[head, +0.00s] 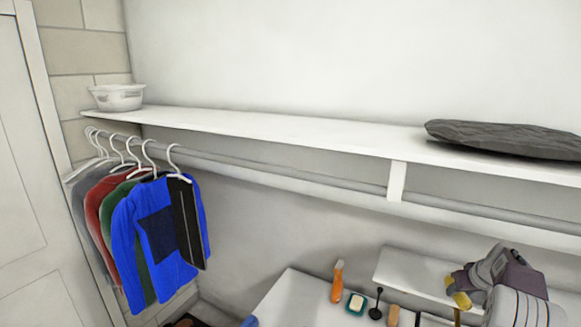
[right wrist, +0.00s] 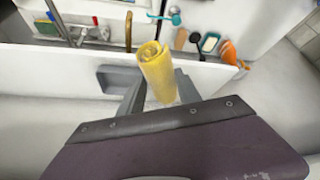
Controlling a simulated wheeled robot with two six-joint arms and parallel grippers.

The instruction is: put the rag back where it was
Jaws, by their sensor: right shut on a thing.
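The rag is a yellow roll (right wrist: 156,72) standing out between the fingers of my right gripper (right wrist: 158,100) in the right wrist view. A small yellow part of it (head: 462,299) shows in the head view beneath my right gripper (head: 460,287), at the lower right. The gripper is shut on the rag and holds it near a small white shelf (head: 415,268). The rag's far side is hidden. My left gripper is not in view.
A lower white surface (head: 290,305) holds an orange-handled tool (head: 338,281), a green soap dish (head: 356,304) and a dark brush (head: 376,303). The long upper shelf (head: 270,127) carries a white bowl (head: 118,97) and a dark flat bundle (head: 505,139). Clothes (head: 160,235) hang at left.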

